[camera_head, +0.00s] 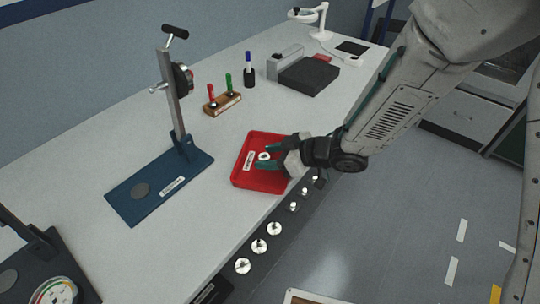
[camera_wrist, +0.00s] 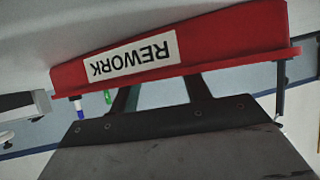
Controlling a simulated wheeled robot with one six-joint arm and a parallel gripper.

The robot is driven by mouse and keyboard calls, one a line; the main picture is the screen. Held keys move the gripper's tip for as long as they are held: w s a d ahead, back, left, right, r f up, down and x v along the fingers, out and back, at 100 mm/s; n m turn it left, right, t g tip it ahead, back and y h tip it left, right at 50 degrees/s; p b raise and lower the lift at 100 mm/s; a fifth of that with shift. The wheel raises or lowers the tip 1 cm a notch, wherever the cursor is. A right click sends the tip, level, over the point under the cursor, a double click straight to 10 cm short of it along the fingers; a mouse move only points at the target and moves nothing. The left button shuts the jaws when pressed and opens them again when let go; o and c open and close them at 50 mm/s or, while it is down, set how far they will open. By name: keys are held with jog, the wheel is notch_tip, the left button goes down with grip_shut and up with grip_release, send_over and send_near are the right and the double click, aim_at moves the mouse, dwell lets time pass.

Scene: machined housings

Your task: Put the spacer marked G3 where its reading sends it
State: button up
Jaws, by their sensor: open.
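A white ring-shaped spacer (camera_head: 264,156) shows at the red tray (camera_head: 250,182), close to my fingertips; its marking is too small to read. My gripper (camera_head: 269,156) is open, with its teal fingers reaching over the tray, one on either side of the spacer. I cannot tell whether the ring touches the tray floor or a finger. In the wrist view the red tray (camera_wrist: 230,33) carries a white REWORK label (camera_wrist: 133,57), seen upside down. My two fingers (camera_wrist: 160,95) run behind its edge there, so their tips and the spacer are hidden.
A gauge stand on a blue base (camera_head: 150,203) stands left of the tray. Another dial gauge (camera_head: 55,291) is at bottom left. Several white round pieces (camera_head: 259,246) line a dark front strip. Behind are a marker block (camera_head: 222,104), a blue marker (camera_head: 249,66) and a dark box (camera_head: 309,76).

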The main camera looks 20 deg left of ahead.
jog(key=v, duration=1.2)
jog(key=w+d+r+m+t+h, duration=0.2)
jog(key=d+r+m+t+h, duration=0.15)
jog(key=d, duration=0.35)
jog(key=w+d+r+m+t+h, duration=0.2)
jog(key=w+d+r+h, duration=0.15)
jog(key=d, duration=0.45)
jog(key=w+d+r+m+t+h, duration=0.2)
jog(key=d+r+m+h, duration=0.15)
jog(key=d, duration=0.35)
jog(key=s+d+r+m+g+h, duration=0.35)
jog(key=s+d+m, duration=0.25)
jog(key=s+d, duration=0.55)
jog(key=s+a+g+y, duration=0.1)
jog(key=s+a+g, duration=0.1)
jog(key=s, duration=0.5)
jog(key=s+a+r+m+g+y, duration=0.1)
jog(key=s+g, duration=0.1)
jog(key=s, duration=0.5)
jog(key=shift+s+a, duration=0.2)
jog(key=shift+a, duration=0.2)
